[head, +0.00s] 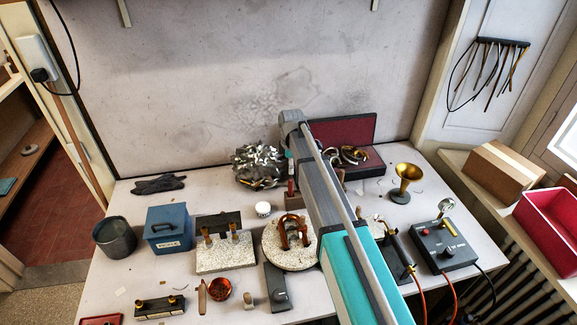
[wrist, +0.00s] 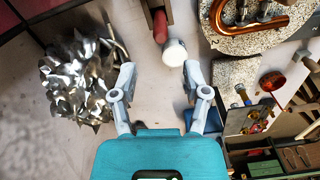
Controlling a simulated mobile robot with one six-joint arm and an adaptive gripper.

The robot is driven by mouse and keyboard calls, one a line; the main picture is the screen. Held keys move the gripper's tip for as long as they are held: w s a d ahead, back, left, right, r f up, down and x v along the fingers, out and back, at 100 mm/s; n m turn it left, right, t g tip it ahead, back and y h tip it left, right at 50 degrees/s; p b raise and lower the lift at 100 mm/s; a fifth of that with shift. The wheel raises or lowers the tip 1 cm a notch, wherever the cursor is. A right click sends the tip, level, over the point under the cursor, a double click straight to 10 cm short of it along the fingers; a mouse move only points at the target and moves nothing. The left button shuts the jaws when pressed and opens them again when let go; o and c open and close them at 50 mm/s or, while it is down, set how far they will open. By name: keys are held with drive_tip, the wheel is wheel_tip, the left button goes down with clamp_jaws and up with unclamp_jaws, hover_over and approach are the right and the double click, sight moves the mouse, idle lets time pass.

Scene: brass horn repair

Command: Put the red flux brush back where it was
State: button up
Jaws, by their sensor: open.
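The red-handled thing (head: 291,187), seemingly the flux brush, stands upright at a small brown block (head: 292,202) on the bench, just left of my arm. It also shows at the top of the wrist view (wrist: 160,27), beside the brown block (wrist: 158,8). Its lower end is hidden, so I cannot tell how it sits in the block. My gripper (wrist: 160,76) is open, with nothing between its fingers. The red handle lies beyond the fingertips, apart from them. In the head view my arm hides most of the gripper.
A white jar (wrist: 174,52) stands close to the red handle, just beyond the fingertips. A heap of metal scraps (wrist: 78,78) lies at the left. A round stone slab (head: 272,252) bears a copper bend (head: 303,231). Clear bench (head: 215,198) lies left of the jar.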

idle(0.3)
drive_tip(key=shift+d, duration=0.1)
drive_tip(key=s+d+m, duration=1.9)
drive_tip(key=s+d, duration=0.2)
drive_tip(key=s, duration=0.4)
drive_tip(key=shift+s+d, duration=0.4)
drive_tip(key=shift+f, duration=0.1)
wheel_tip(320, 180, down, 4)
drive_tip(key=b, duration=0.3)
drive_tip(key=shift+r+b, duration=0.25)
drive_tip(key=shift+b, duration=0.1)
